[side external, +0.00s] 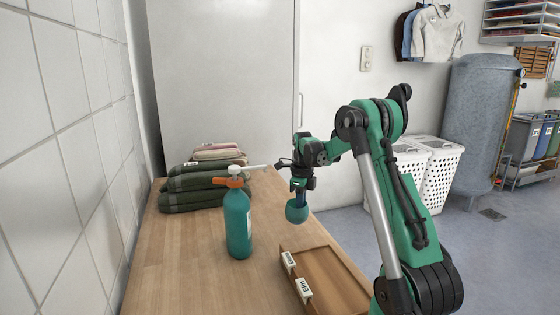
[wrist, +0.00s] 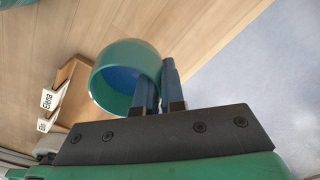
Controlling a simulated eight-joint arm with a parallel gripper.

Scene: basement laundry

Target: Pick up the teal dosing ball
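The teal dosing ball (side external: 297,213) hangs under my gripper (side external: 299,193) in the side view and appears to be off the wooden table. In the wrist view the ball (wrist: 104,85) is a hollow cup with a round open mouth and a blue inside. My gripper's two blue fingers (wrist: 160,85) are close together at its right rim, one inside the mouth and one outside, with the wall between them. The fingertips are partly hidden by the ball in the side view.
A teal bottle (side external: 238,222) with an orange collar and white pump stands left of the ball on the table (side external: 185,262). A wooden tray (side external: 335,281) with name labels lies in front. Folded dark green textiles (side external: 190,197) are stacked at the back. Bare table lies front left.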

